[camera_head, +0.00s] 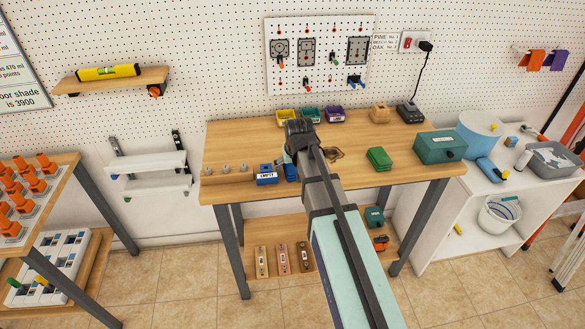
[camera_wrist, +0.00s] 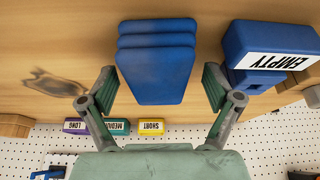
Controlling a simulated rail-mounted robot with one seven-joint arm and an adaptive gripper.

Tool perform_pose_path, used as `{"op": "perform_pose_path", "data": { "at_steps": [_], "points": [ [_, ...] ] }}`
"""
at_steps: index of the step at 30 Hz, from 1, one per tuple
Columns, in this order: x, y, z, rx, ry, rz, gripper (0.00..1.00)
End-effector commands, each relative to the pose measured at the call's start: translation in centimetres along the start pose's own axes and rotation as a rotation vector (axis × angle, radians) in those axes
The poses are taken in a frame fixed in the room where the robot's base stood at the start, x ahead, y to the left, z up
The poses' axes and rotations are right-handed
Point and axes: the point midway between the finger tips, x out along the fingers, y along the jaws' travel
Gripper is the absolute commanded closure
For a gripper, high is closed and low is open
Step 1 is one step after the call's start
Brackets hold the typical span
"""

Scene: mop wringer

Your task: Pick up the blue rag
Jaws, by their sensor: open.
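The blue rag (camera_wrist: 155,62) is a folded, layered stack lying flat on the wooden workbench. In the head view only a part of the blue rag (camera_head: 291,172) shows beside my arm, at the front of the bench. My gripper (camera_wrist: 160,88) is open, with one finger on each side of the rag's near part in the wrist view. No grip on the rag shows, and I cannot tell the height gap between fingers and rag. In the head view my gripper (camera_head: 300,140) is seen from above and its fingertips are hidden.
A blue bin marked EMPTY (camera_wrist: 270,50) stands close beside the rag. A green folded stack (camera_head: 379,158) and a green box (camera_head: 440,147) are to the right. Yellow, teal and purple bins (camera_head: 310,115) line the back. A dark stain (camera_wrist: 55,82) marks the bench.

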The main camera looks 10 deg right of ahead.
Motion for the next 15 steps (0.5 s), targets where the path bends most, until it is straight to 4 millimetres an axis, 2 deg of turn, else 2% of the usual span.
{"op": "perform_pose_path", "data": {
  "at_steps": [10,11,15],
  "points": [
    [0.08,0.00,0.03,0.000,0.000,0.000,0.10],
    [0.08,0.00,0.03,0.000,0.000,0.000,0.18],
    [0.08,0.00,0.03,0.000,0.000,0.000,0.67]
  ]
}}
